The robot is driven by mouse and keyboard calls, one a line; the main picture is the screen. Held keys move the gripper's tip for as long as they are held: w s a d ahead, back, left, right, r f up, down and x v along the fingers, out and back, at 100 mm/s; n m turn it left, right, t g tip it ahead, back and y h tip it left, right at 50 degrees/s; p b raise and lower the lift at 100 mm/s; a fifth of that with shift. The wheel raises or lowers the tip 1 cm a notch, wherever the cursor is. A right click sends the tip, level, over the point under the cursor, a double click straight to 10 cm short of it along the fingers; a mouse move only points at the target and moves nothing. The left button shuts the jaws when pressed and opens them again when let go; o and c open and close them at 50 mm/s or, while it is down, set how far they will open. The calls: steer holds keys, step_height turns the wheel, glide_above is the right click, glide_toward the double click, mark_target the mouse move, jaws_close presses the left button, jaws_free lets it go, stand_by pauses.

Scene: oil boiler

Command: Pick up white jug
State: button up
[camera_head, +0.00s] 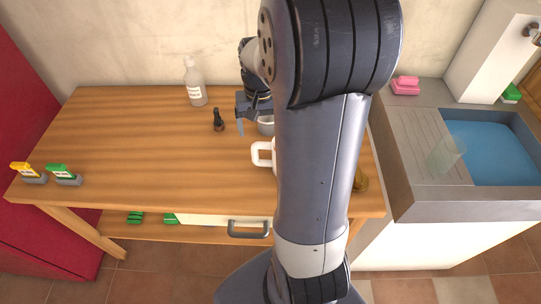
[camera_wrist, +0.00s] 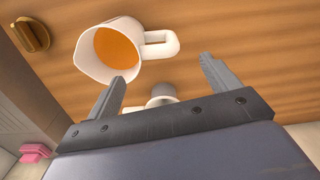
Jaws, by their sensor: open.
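The white jug stands on the wooden table with an orange inside; in the wrist view its body (camera_wrist: 92,64) and handle lie beyond my gripper's fingers. In the head view only its white handle (camera_head: 258,153) and a sliver of its side show; my arm hides the rest. My gripper (camera_wrist: 163,74) is open with nothing between its fingers. In the wrist view the left fingertip overlaps the picture near the jug's lower edge; I cannot tell whether they touch. In the head view my gripper (camera_head: 244,112) is partly hidden, behind the jug, towards the wall.
A grey metal cup (camera_head: 266,126) stands near my gripper. A small dark object (camera_head: 218,121) and a clear bottle (camera_head: 195,83) stand to the left. A sink (camera_head: 490,150) is right. The table's middle left is clear.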

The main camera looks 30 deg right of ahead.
mark_target(262, 144)
step_height(262, 144, down, 8)
steer(key=shift+r, duration=0.25)
steer(key=c, duration=1.4)
steer(key=shift+c, duration=0.2)
